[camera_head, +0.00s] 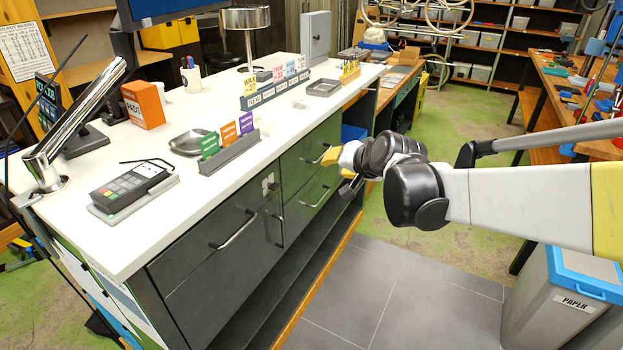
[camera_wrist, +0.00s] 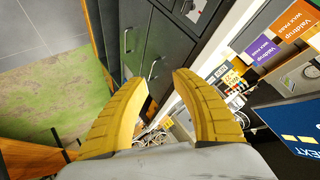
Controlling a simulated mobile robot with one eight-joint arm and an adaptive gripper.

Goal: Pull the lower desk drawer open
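The desk's lower drawer (camera_head: 305,200) is in the dark grey front below the white top, with a bar handle (camera_head: 316,197). It looks shut. The upper drawer (camera_head: 300,158) sits directly above it, with its own handle (camera_head: 312,159). In the wrist view the lower handle (camera_wrist: 127,40) is the left one and the upper handle (camera_wrist: 154,68) lies closer to the fingertips. My gripper (camera_head: 338,162) is at the far end of these drawers, near the upper drawer's level. Its yellow fingers (camera_wrist: 161,80) are apart with nothing held between them. Contact with a handle is not visible.
The white desk top (camera_head: 225,110) overhangs the drawers and carries signs, a card terminal (camera_head: 130,187) and a lamp (camera_head: 246,30). Another handled front (camera_head: 220,245) lies nearer. A paper bin (camera_head: 560,300) stands at right. The grey floor (camera_head: 385,290) before the desk is clear.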

